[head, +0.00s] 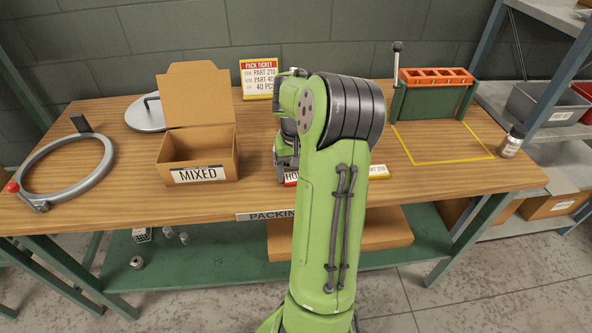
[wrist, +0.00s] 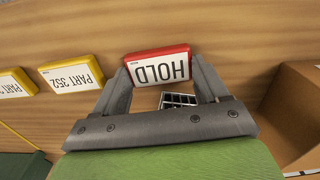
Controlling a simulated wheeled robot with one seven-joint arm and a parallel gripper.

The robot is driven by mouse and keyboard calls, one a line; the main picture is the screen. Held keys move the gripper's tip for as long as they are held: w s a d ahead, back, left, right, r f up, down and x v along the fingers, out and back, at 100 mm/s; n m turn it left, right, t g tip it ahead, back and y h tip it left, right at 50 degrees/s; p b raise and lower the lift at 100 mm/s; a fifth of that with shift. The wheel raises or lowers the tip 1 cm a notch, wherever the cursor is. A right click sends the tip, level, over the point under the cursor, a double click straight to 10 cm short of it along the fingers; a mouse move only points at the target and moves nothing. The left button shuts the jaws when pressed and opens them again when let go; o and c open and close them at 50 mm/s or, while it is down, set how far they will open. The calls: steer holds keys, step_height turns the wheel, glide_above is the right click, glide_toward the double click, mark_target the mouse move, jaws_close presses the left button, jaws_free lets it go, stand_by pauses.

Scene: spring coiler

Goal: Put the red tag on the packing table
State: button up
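The red tag, a small block with a white face reading HOLD (wrist: 160,68), sits between the fingers of my gripper (wrist: 160,72) in the wrist view. One finger is at each end of the tag, with no clear gap. I cannot tell whether they press on it. My arm hides most of the tag and the gripper there.
Yellow part tags, one reading PART 352 (wrist: 72,74), stand left of the red tag in the wrist view. An open MIXED carton (head: 198,160), a ring fixture (head: 65,170) and a green device (head: 433,95) stand on the table. A yellow-outlined area (head: 440,145) is largely clear.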

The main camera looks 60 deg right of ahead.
mark_target(296, 175)
steer(key=o, duration=0.5)
steer(key=shift+c, duration=0.2)
step_height(296, 175, up, 12)
steer(key=r+p, duration=0.1)
steer(key=p, duration=0.4)
steer(key=w+a+r+n+h, duration=0.1)
steer(key=w+a+r+n, duration=0.15)
steer(key=a, duration=0.35)
steer(key=s+a+r+n+t+h, duration=0.15)
steer(key=a+r, duration=0.25)
steer(key=a, duration=0.8)
steer(key=s+a+f+n+t+y, duration=0.1)
steer(key=s+a+n+t, duration=0.1)
steer(key=s+a, duration=0.3)
steer(key=s+a+f+n+t+y, duration=0.1)
steer(key=s+a+n+t, duration=0.1)
steer(key=a, duration=0.7)
steer(key=s+n, duration=0.1)
steer(key=s, duration=0.1)
steer(key=shift+s+f, duration=0.2)
steer(key=shift+s, duration=0.15)
